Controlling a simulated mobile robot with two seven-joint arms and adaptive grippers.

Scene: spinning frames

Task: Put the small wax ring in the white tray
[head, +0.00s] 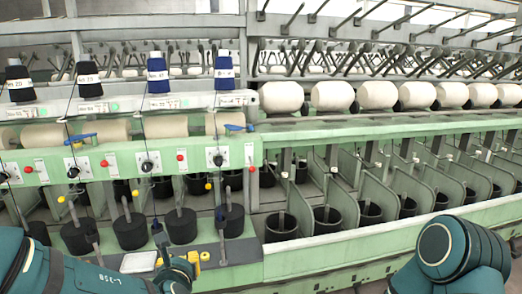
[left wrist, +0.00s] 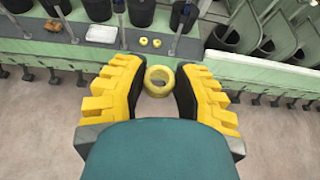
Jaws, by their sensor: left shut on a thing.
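My left gripper (left wrist: 160,86) is shut on a yellow ring (left wrist: 160,72), which sits upright between its yellow fingertips with its hole facing the wrist camera. In the head view my left gripper (head: 190,262) is at the bottom, just right of the white tray (head: 138,262). In the left wrist view the white tray (left wrist: 102,33) lies on the grey ledge, ahead and left of the held ring. The ring is apart from the tray. My right gripper is out of view; only part of that arm shows.
Two small yellow pieces (left wrist: 150,42) lie on the ledge right of the tray. A tan block-like item (left wrist: 48,27) lies left of it. Upright metal rods (left wrist: 122,30) rise beside the tray. Black cans (head: 130,230) stand behind. The floor in front is clear.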

